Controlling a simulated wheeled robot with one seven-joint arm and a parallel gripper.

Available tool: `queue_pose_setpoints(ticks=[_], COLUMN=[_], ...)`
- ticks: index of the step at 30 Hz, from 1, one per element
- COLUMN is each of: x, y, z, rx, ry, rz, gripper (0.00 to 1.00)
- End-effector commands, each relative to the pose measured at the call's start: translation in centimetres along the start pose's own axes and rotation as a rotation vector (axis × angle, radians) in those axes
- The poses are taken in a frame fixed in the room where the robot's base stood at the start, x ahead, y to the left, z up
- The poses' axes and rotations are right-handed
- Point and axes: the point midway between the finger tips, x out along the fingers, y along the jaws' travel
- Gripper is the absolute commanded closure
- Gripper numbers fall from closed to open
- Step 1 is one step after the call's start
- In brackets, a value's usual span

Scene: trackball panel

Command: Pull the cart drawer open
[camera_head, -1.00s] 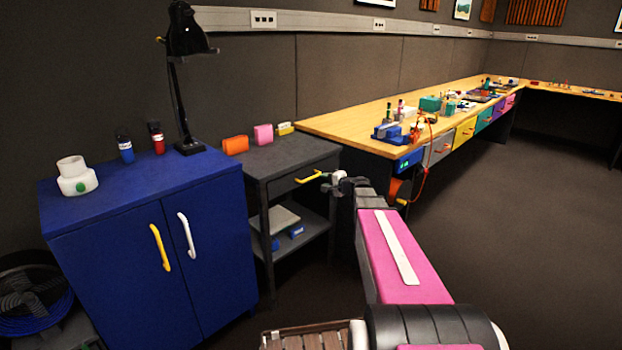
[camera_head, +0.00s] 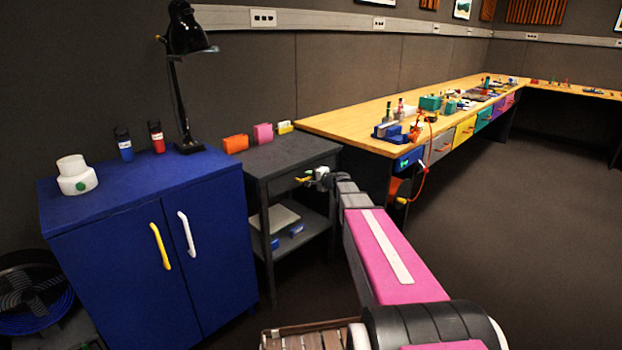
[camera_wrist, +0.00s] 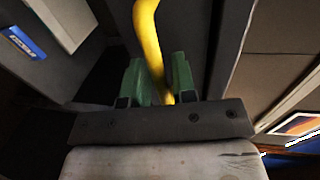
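The dark grey cart (camera_head: 285,155) stands between the blue cabinet and the long workbench. Its top drawer (camera_head: 290,183) looks closed and has a yellow handle (camera_head: 303,179). My gripper (camera_head: 317,177) is at the right part of this handle, in front of the drawer. In the wrist view, the yellow handle (camera_wrist: 147,35) runs down between the two green fingertips (camera_wrist: 157,80). The handle's lower end is partly hidden by the gripper.
The blue cabinet (camera_head: 130,240) stands left of the cart, with a lamp (camera_head: 185,80) on top. Orange, pink and yellow items sit on the cart top. The workbench (camera_head: 400,115) is to the right. The floor (camera_head: 500,220) at right is clear.

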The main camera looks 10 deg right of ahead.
Motion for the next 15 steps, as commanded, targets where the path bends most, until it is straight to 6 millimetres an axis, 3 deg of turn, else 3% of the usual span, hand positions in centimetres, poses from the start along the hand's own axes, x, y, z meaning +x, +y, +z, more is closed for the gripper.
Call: queue_pose_setpoints(ticks=[1,2,10,15], x=[0.0,0.0,-0.4,-2.1], y=[0.0,0.0,0.1,0.4], z=[0.0,0.0,0.0,0.1], rx=[0.0,0.0,0.0,0.0], ry=[0.0,0.0,0.0,0.001], rz=[0.0,0.0,0.0,0.001], gripper=[0.92,1.0,1.0,1.0])
